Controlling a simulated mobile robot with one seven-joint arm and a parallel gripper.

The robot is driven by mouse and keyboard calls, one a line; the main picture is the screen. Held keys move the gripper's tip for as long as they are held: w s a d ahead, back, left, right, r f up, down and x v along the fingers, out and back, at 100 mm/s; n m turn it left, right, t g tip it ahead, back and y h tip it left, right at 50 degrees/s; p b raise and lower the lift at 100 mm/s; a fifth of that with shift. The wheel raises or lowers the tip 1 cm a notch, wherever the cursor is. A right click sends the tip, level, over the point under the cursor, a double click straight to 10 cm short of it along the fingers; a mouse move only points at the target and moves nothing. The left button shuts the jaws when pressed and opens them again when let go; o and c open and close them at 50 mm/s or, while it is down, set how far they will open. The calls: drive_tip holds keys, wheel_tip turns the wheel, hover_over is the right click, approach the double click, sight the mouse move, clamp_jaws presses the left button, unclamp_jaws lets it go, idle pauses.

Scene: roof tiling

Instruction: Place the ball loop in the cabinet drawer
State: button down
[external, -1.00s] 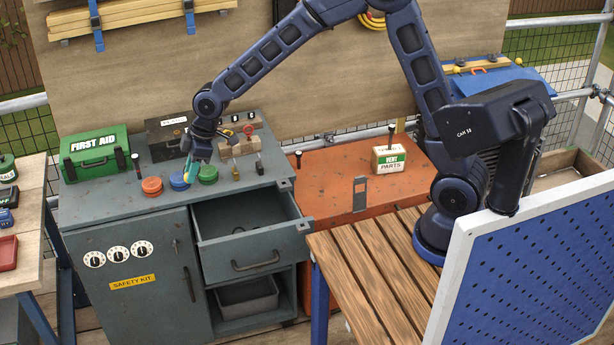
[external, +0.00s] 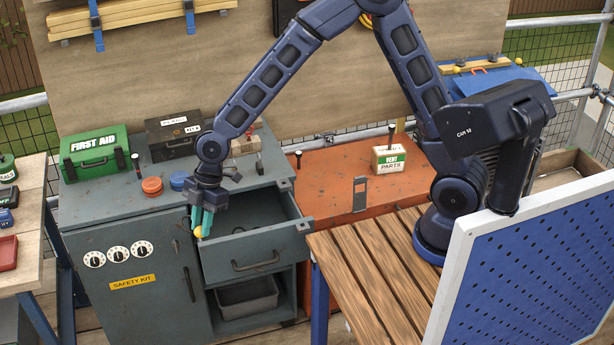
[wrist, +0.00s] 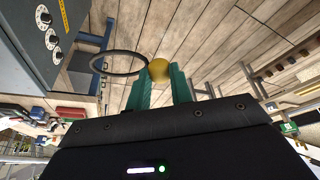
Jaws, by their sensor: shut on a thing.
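The ball loop is a yellow ball (external: 198,232) with a dark ring (wrist: 118,63) beside it in the wrist view. My gripper (external: 203,222) points down with its teal fingers shut on the ball; the ball shows between the fingertips in the wrist view (wrist: 159,70). The ring hangs out to the left of the fingers there. The grey cabinet drawer (external: 255,262) is pulled open. In the external view the ball appears at the drawer's left edge; its exact height and depth relative to the drawer are unclear. The ring is hard to see in that view.
The cabinet top carries a green first aid box (external: 94,155), a dark box (external: 173,138), and red (external: 152,187) and blue (external: 178,181) discs. A cabinet door with dials (external: 118,254) is left of the drawer. A grey bin (external: 247,296) sits below it. An orange bench (external: 335,180) stands right.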

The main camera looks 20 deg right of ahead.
drive_tip(key=w+d+f+m, duration=0.2)
drive_tip(key=w+d+f, duration=0.7)
drive_tip(key=w+d, duration=0.25)
drive_tip(key=w+d+f+m, duration=0.1)
drive_tip(key=w+d+f, duration=0.85)
drive_tip(key=d, duration=0.25)
drive_tip(key=a, duration=1.8)
drive_tip(key=shift+t+y, duration=0.4)
drive_tip(key=f, duration=0.6)
drive_tip(key=shift+w+d+f, duration=0.15)
drive_tip(key=shift+d+f, duration=0.05)
drive_tip(key=shift+f, duration=2.45)
drive_tip(key=shift+f, duration=0.15)
drive_tip(key=c, duration=1.3)
unclamp_jaws()
drive_tip(key=shift+o, duration=0.2)
